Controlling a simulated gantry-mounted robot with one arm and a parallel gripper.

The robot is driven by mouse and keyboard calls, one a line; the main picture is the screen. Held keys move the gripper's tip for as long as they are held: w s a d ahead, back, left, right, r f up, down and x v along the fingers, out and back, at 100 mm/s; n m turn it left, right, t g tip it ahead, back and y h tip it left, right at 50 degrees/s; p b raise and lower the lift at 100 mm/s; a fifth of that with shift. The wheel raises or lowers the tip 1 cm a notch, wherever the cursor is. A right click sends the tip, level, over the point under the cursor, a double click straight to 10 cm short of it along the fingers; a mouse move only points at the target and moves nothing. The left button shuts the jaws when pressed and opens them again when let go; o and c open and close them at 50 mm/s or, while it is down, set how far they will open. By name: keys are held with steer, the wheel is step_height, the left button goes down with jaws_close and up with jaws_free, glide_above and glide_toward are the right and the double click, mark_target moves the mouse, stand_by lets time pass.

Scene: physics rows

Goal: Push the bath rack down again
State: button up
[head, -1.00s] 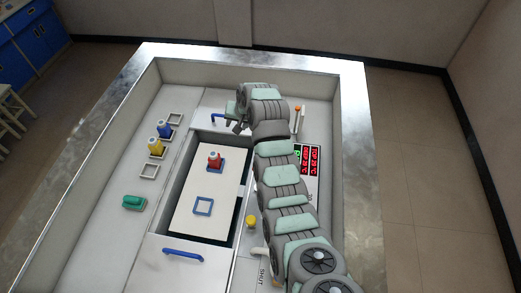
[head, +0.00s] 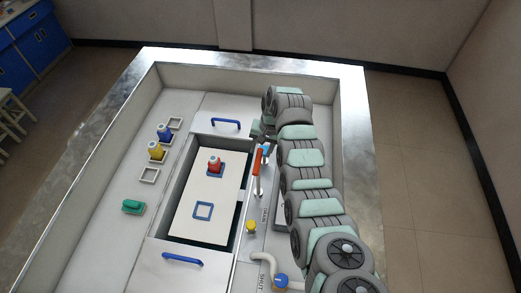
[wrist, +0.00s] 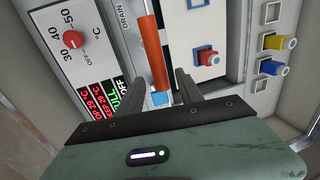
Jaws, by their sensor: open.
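The bath rack is a white plate (head: 190,222) inside the bath opening, with dark gaps and walls around it. Its exact height is hard to tell. A red bottle (head: 214,164) stands on it in a blue frame; a second blue frame (head: 203,211) is empty. A lever with an orange handle (head: 257,161) stands beside the bath's right edge. My gripper (wrist: 150,82) is open. In the wrist view the lever's orange handle (wrist: 153,50) appears between the fingers; contact cannot be told. In the head view my gripper is small beyond the handle, partly hidden by my wrist.
Blue (head: 164,131) and yellow (head: 156,151) bottles, empty square frames and a green block (head: 132,206) stand on the left ledge. Lid panels with blue handles (head: 225,124) lie at both bath ends. A red dial (wrist: 74,38) and readout (wrist: 108,103) are close by.

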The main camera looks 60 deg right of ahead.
steer(key=shift+w+f, duration=0.15)
steer(key=shift+f, duration=0.6)
jaws_close()
stand_by(1.1)
